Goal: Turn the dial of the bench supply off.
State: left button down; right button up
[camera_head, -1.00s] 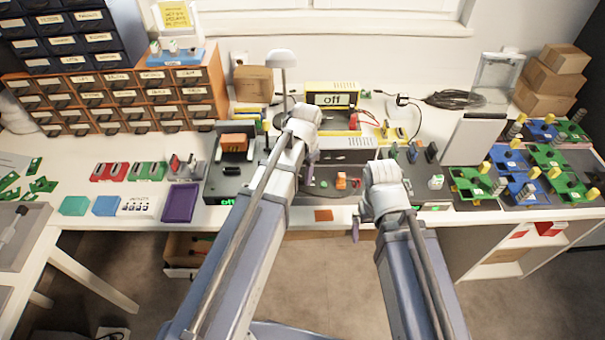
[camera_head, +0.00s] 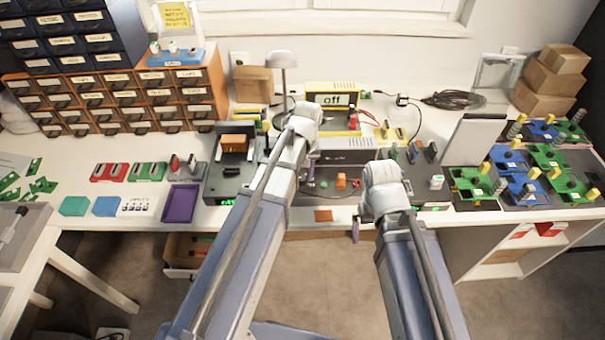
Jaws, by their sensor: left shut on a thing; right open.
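A yellow and black box with an "off" display (camera_head: 334,99) stands at the back middle of the bench. A grey box with a vented top (camera_head: 346,156), perhaps the bench supply, lies in front of it. My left gripper (camera_head: 310,172) points down at the left end of the grey box and is shut on a small part there, seemingly the dial; my own wrist and fingers hide it. My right gripper (camera_head: 355,230) is open and empty at the bench's front edge, apart from the box.
A black unit with an orange block (camera_head: 235,142) stands left of my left arm. A purple tray (camera_head: 180,203) lies further left. Green and blue boards (camera_head: 510,160) fill the right side. A lamp (camera_head: 283,60) stands behind my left wrist. The bench's front left is partly clear.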

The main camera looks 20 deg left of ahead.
aim_at(304, 177)
pick_arm(q)
jog(key=shift+n, duration=0.6)
jog(key=shift+c, duration=2.3)
grip_release()
jog(key=shift+r, duration=0.15)
jog(key=r+p, duration=0.3)
jog(key=p, duration=0.1)
jog(key=r+p, duration=0.4)
jog(key=shift+w+d+r, duration=0.1)
jog(key=shift+d+r, duration=0.1)
jog(key=shift+r, duration=0.1)
jog(key=shift+f, duration=0.2)
